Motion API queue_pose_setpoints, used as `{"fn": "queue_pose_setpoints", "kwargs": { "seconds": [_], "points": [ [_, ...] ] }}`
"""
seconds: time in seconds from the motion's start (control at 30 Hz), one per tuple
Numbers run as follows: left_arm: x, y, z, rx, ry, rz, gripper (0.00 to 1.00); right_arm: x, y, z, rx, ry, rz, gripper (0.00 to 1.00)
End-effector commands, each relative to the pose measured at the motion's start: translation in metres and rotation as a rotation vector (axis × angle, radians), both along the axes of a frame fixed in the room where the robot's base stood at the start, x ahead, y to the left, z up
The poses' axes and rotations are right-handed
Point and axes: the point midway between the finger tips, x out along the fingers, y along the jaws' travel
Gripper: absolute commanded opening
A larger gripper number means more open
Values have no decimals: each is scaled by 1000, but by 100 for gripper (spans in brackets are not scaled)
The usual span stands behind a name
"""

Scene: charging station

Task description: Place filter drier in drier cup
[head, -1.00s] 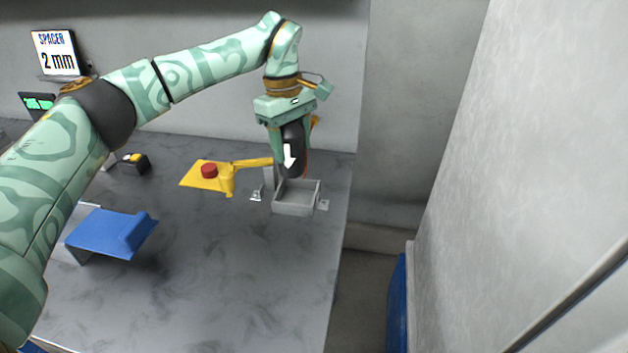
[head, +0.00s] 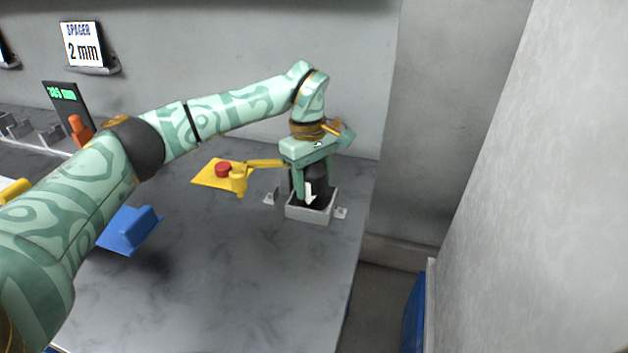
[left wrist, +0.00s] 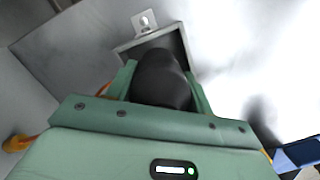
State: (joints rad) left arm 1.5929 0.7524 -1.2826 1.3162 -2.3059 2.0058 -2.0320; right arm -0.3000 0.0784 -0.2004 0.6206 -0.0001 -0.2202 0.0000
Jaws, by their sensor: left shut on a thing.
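The filter drier (head: 316,187) is a black cylinder with a white arrow pointing down. It stands about upright, with its lower end inside the drier cup (head: 309,213), a grey square open box near the table's right edge. My left gripper (head: 311,190) is shut on the drier from above, its fingers on either side. In the left wrist view the black drier (left wrist: 163,82) sits between the green fingers, and the cup's rim (left wrist: 150,43) shows beyond it. Whether the drier touches the cup's floor is hidden. My right gripper is not in view.
A yellow plate with a red button (head: 222,169) and a yellow arm stands left of the cup. A blue bent stand (head: 130,230) is further left. A "2 mm" spacer sign (head: 83,45) is at the back wall. The table's front middle is clear.

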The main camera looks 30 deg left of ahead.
Motion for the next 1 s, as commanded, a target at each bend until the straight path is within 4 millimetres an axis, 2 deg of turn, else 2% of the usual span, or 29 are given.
{"fn": "queue_pose_setpoints", "kwargs": {
  "seconds": [0.1,0.13,0.2,0.53,0.67,0.8,1.0],
  "points": [
    [0,0,-2,0,0,0,19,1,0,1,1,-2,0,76],
    [0,0,-2,0,0,0,57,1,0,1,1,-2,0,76],
    [0,0,-2,0,0,0,73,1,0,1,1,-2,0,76],
    [0,0,1,0,-1,-1,73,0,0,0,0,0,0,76],
    [1,2,25,2,-7,0,73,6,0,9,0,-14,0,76],
    [2,6,62,1,-10,1,73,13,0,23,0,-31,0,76],
    [4,11,103,1,-6,1,73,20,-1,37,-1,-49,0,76]
  ]
}}
